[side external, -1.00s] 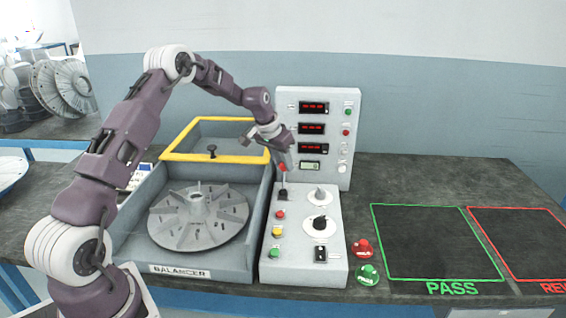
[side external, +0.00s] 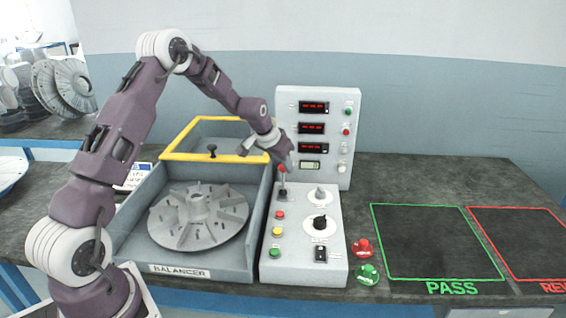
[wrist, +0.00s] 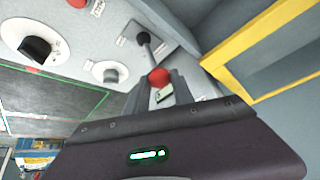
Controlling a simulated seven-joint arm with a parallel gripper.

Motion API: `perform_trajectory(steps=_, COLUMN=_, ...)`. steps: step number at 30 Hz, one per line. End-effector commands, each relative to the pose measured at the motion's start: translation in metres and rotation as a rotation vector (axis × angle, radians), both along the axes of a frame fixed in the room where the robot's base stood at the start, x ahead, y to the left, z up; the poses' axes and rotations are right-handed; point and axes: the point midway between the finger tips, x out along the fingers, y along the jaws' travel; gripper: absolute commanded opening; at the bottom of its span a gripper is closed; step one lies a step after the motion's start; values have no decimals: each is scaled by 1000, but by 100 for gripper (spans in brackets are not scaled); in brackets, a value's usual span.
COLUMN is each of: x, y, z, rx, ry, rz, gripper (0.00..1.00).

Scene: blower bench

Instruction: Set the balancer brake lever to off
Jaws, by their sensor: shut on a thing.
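The balancer brake lever has a red ball knob (side external: 282,168) on a thin shaft above a black base. It stands at the upper left of the sloped control panel (side external: 300,265). My gripper (side external: 286,165) is at the knob, its fingers partly hidden by the wrist in the side view. In the wrist view the red knob (wrist: 158,77) sits between the fingertips of my gripper (wrist: 160,82), which is shut on it. The shaft runs from the knob to the black base (wrist: 143,38). Any off marking is too small to read.
The upright display panel (side external: 343,105) stands just behind the lever. The balancer tub with its yellow-framed guard (side external: 190,156) and finned rotor (side external: 199,215) is to the left. Two dials (side external: 319,225) and several buttons are close by. The PASS area (side external: 435,245) is bare.

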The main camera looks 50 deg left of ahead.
Motion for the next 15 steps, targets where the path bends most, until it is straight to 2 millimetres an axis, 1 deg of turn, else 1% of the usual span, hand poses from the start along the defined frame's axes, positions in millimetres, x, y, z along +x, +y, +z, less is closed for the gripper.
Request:
perform_trajectory(steps=8, x=-18, y=-20, z=-1, rx=165, ry=-158, rz=-7, gripper=0)
perform_trajectory(steps=15, x=-31, y=-31, z=-4, rx=158, ry=-154, rz=-2, gripper=0)
